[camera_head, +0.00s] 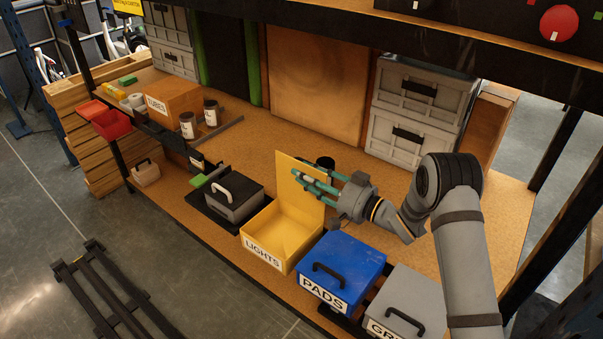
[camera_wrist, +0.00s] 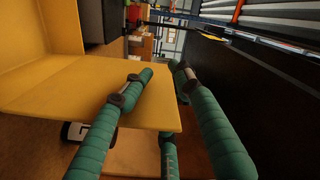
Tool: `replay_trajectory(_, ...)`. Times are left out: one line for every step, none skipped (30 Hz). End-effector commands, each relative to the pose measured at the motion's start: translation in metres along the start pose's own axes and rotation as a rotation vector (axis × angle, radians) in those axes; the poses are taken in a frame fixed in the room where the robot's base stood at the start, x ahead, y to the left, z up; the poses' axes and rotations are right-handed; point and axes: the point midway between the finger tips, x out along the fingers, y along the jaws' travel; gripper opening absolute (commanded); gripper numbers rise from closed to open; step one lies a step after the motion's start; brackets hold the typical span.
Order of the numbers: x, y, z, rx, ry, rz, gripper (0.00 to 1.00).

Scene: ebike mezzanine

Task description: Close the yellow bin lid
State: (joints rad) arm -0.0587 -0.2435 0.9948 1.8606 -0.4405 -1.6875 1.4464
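The yellow bin (camera_head: 284,236), labelled LIGHTS, stands on the workbench with its lid (camera_head: 290,165) raised upright along its back right side. I see into its empty-looking interior. My gripper (camera_head: 303,180) is at the upper part of the lid, its teal fingers reaching left across it. In the wrist view, the yellow lid (camera_wrist: 70,85) runs behind one finger and ends near the middle. The fingers (camera_wrist: 160,74) are spread, with a gap between their tips, and nothing is clearly clamped. Whether any finger touches the lid I cannot tell.
A blue PADS bin (camera_head: 347,262) and a grey bin (camera_head: 405,301) stand to the right, both closed. A grey box (camera_head: 232,197) stands to the left. An overhead shelf (camera_head: 450,50) crosses above.

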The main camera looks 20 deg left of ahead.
Motion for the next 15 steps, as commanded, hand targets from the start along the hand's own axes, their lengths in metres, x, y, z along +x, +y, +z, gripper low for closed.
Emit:
replay_trajectory(-0.013, 0.009, -0.003, 0.012, 0.007, 0.020, 0.28)
replay_trajectory(-0.016, 0.010, -0.003, 0.013, 0.008, 0.021, 0.28)
replay_trajectory(-0.019, 0.010, -0.003, 0.013, 0.008, 0.023, 0.28)
replay_trajectory(-0.022, 0.011, -0.003, 0.014, 0.009, 0.024, 0.28)
replay_trajectory(-0.024, 0.011, -0.003, 0.015, 0.009, 0.025, 0.28)
replay_trajectory(-0.028, 0.011, -0.003, 0.016, 0.009, 0.026, 0.28)
replay_trajectory(-0.030, 0.011, -0.003, 0.017, 0.009, 0.026, 0.28)
replay_trajectory(-0.032, 0.011, -0.003, 0.017, 0.009, 0.026, 0.28)
replay_trajectory(-0.035, 0.011, -0.002, 0.018, 0.008, 0.026, 0.28)
replay_trajectory(-0.038, 0.012, -0.002, 0.019, 0.008, 0.026, 0.28)
replay_trajectory(-0.040, 0.012, -0.002, 0.020, 0.008, 0.027, 0.28)
replay_trajectory(-0.043, 0.012, -0.001, 0.021, 0.007, 0.027, 0.28)
replay_trajectory(-0.045, 0.012, -0.001, 0.022, 0.006, 0.027, 0.28)
replay_trajectory(-0.048, 0.012, -0.001, 0.022, 0.006, 0.028, 0.28)
replay_trajectory(-0.051, 0.012, 0.000, 0.023, 0.006, 0.029, 0.28)
